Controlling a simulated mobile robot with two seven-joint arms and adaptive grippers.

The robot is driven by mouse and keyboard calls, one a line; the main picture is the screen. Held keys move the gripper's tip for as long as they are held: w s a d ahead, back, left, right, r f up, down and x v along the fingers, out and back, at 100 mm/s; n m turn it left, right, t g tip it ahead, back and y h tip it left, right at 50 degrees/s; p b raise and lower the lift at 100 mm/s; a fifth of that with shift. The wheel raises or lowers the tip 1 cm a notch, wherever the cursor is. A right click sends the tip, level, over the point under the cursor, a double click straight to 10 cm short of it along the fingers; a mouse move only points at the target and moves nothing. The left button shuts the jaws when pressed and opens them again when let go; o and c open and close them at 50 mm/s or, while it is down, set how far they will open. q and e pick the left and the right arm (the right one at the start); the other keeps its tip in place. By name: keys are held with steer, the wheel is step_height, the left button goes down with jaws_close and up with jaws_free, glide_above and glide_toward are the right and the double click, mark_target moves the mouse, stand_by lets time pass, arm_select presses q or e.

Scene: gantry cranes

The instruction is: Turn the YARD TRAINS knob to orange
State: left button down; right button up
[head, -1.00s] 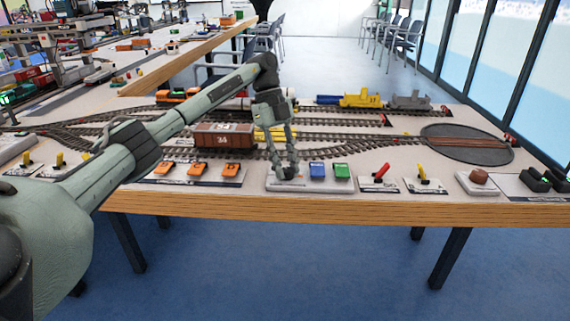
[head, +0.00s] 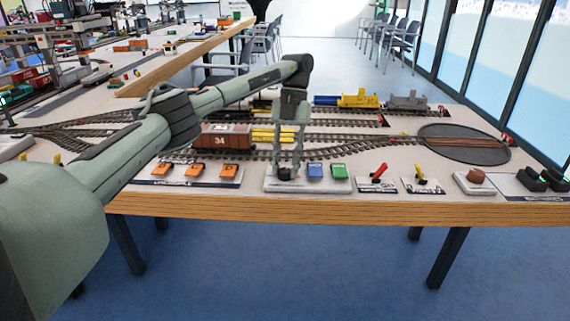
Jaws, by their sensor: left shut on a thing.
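A white control panel (head: 320,187) lies near the front edge of the table, with a blue tile (head: 315,171) and a green tile (head: 339,171) to the right of my gripper. My left gripper (head: 286,171) points down at the left part of this panel. It is shut on a small dark knob (head: 285,176), which its fingers mostly cover. The knob's pointer and any orange mark beside it cannot be made out. The panel's lettering is too small to read. My right gripper is not in view.
A panel with orange tiles (head: 195,170) lies to the left. Red (head: 378,174) and yellow (head: 420,175) levers and a brown knob (head: 476,176) stand to the right. Behind are tracks with a brown wagon (head: 227,136), a yellow locomotive (head: 358,98) and a turntable (head: 464,143).

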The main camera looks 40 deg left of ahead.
arm_select(q)
steer(key=m+y, duration=0.1)
steer(key=m, duration=0.2)
steer(key=m+y, duration=0.1)
steer(key=m, duration=0.1)
steer(key=shift+d+m, duration=0.15)
steer(key=shift+m, duration=0.25)
steer(key=m+y, duration=0.1)
steer(key=m, duration=0.1)
steer(key=m+y, duration=0.1)
steer(key=m, duration=0.2)
steer(key=shift+d+t, duration=0.1)
steer(key=shift+t, duration=0.2)
steer(key=shift+m, duration=0.3)
steer(key=c, duration=1.2)
jaws_free()
steer(key=v, duration=1.2)
steer(key=shift+s+d+r, duration=0.1)
steer(key=shift+s, duration=0.1)
